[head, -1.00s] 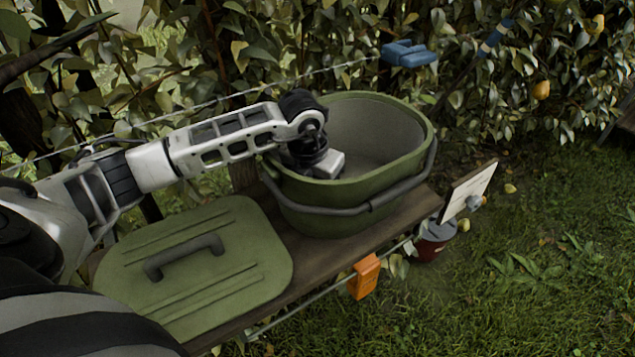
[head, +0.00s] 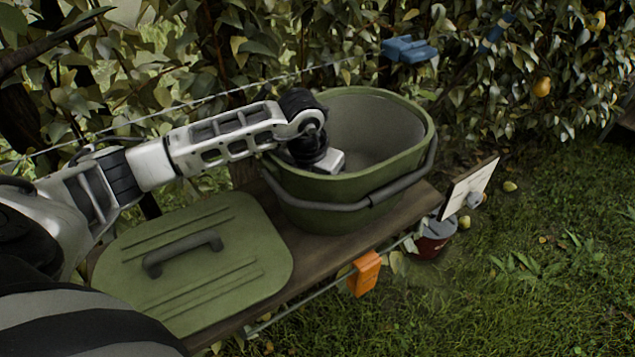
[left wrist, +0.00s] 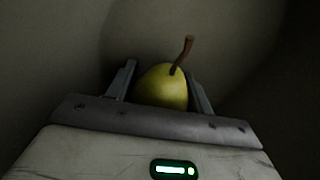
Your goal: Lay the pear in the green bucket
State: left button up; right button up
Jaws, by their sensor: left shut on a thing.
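The green bucket (head: 350,192) stands upright on a wooden plank, its grey handle hanging against its near side. My left arm reaches over the bucket's left rim, and the gripper's fingers are hidden inside it in the head view. In the left wrist view my left gripper (left wrist: 165,85) is shut on a yellow-green pear (left wrist: 162,88), with a finger on each side. The pear's brown stem points up and slightly right. Dim, plain bucket walls surround it; I cannot tell whether the pear touches the bottom. My right gripper is not in view.
The green lid (head: 195,262) lies flat on the plank (head: 318,252) left of the bucket. An orange clip (head: 364,274) hangs on the wire in front. A white sign (head: 470,188) and a red pot (head: 433,243) are at right. Leafy branches stand behind.

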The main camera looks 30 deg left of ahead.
pick_arm(q)
jog(key=o, duration=1.1)
jog(key=shift+f, duration=0.1)
